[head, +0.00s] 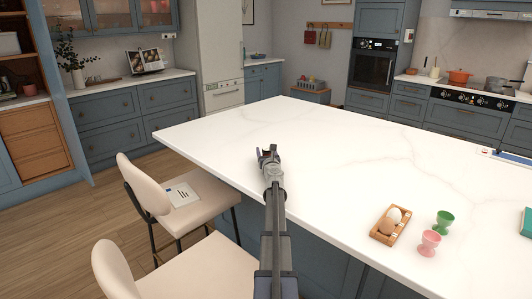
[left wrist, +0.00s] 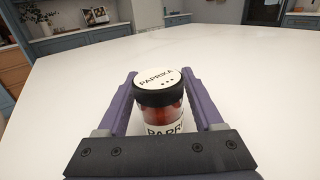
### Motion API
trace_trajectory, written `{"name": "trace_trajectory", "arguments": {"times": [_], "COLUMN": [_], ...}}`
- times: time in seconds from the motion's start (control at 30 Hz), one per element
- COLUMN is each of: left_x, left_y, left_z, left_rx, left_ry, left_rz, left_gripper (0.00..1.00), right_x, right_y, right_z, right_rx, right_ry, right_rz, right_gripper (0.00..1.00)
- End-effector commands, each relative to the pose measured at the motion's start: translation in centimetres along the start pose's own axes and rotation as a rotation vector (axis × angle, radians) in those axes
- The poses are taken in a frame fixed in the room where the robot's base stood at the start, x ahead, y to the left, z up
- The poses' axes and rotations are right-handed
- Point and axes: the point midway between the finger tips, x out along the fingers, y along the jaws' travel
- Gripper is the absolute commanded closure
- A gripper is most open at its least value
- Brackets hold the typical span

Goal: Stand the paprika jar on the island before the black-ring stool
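The paprika jar (left wrist: 162,100) has a black-rimmed lid with a white PAPRIKA top, red contents and a white label. It stands upright between the purple fingers of my left gripper (left wrist: 160,88), which press close on both sides. In the head view my left gripper (head: 268,155) is over the near left part of the white island (head: 330,140), with the jar mostly hidden in it. I cannot tell whether the jar's base touches the top. Two cream stools stand at the left, a farther one (head: 145,183) and a nearer one (head: 112,268); I cannot make out a black ring on either.
A card (head: 182,195) lies on the farther stool's seat. A wooden tray with eggs (head: 388,226), a green egg cup (head: 444,222) and a pink egg cup (head: 430,242) stand at the island's right. The top around my left gripper is clear.

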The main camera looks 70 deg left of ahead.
Motion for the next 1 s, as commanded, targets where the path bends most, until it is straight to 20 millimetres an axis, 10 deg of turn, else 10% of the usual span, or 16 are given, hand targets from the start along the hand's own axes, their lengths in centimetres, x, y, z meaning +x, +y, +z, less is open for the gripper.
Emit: {"name": "trace_trajectory", "arguments": {"times": [0.5,1.0], "left_x": [-0.2,-9.2], "left_y": [0.0,0.1], "left_z": [0.4,0.3], "left_rx": [0.000,0.000], "left_ry": [0.000,0.000], "left_rz": [0.000,-0.001], "left_gripper": [0.20,0.20], "right_x": [-0.4,-0.3], "right_y": [0.0,0.0], "right_z": [0.0,0.0], "right_rx": [0.000,0.000], "right_ry": [0.000,0.000], "right_rz": [0.000,0.000], "right_gripper": [0.50,0.50]}}
